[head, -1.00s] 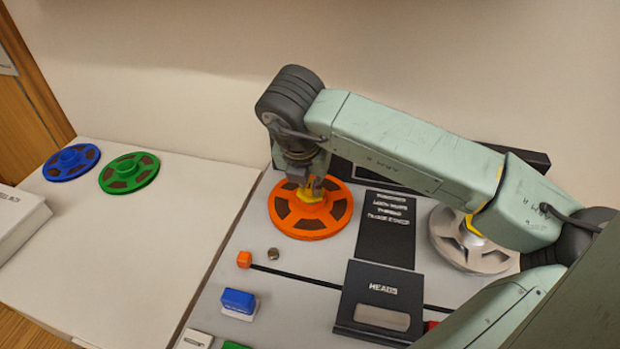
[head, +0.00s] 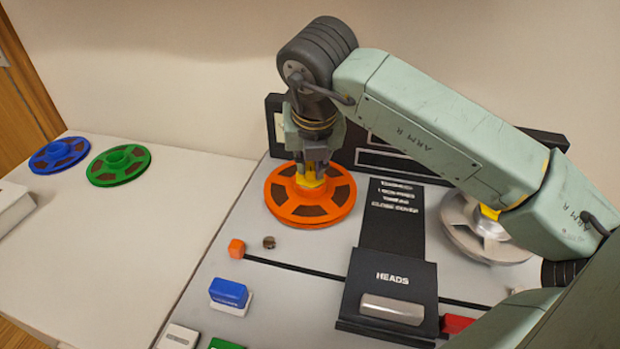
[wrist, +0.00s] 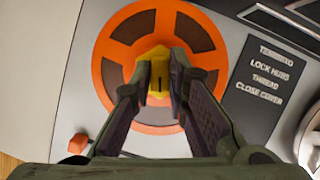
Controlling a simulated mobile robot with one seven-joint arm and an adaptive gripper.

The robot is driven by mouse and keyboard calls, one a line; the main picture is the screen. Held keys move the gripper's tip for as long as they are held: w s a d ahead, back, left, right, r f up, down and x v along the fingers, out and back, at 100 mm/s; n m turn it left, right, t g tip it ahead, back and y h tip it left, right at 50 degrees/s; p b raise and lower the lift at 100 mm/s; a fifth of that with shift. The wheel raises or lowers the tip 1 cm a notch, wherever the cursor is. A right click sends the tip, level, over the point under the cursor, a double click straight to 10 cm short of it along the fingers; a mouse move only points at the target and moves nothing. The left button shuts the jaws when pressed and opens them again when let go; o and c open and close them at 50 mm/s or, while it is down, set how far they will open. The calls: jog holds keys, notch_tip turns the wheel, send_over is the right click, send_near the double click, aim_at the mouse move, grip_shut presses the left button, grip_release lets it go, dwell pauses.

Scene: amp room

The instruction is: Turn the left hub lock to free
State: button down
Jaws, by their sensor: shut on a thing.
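The left hub lock (wrist: 158,88) is a yellow knob at the centre of the orange reel (head: 308,212) on the deck's left side. The fingers (wrist: 160,77) hide part of the knob and the reel hub in the wrist view. The reel lies flat; its orange rim (wrist: 106,72) shows in the wrist view.
A silver reel (head: 478,238) sits on the right, partly under my arm. The black HEADS cover (head: 392,275) is in front. An orange block (head: 236,248) and a blue block (head: 229,292) stand front left. Green (head: 119,165) and blue (head: 62,155) reels lie on the left table.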

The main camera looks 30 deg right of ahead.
jog(key=n+b, duration=0.1)
jog(key=n+y+b, duration=0.1)
jog(key=n, duration=0.1)
jog(key=shift+d+f, duration=0.1)
jog(key=shift+f, duration=0.1)
jog(key=n+b, duration=0.1)
jog(key=n+y+b, duration=0.1)
jog(key=n, duration=0.1)
jog(key=shift+r+n+t+y, duration=0.1)
jog(key=shift+n+t+y, duration=0.2)
jog(key=n+y, duration=0.1)
jog(key=n, duration=0.2)
jog(key=shift+d+r+b, duration=0.1)
jog(key=shift+d+b, duration=0.05)
jog(key=shift+b, duration=0.15)
jog(key=shift+n+g+y, duration=0.6)
jog(key=shift+n+y, duration=0.2)
jog(key=shift+n, duration=1.4)
jog(key=c, duration=1.6)
grip_release()
jog(key=shift+o, duration=0.2)
jog(key=shift+d, duration=0.1)
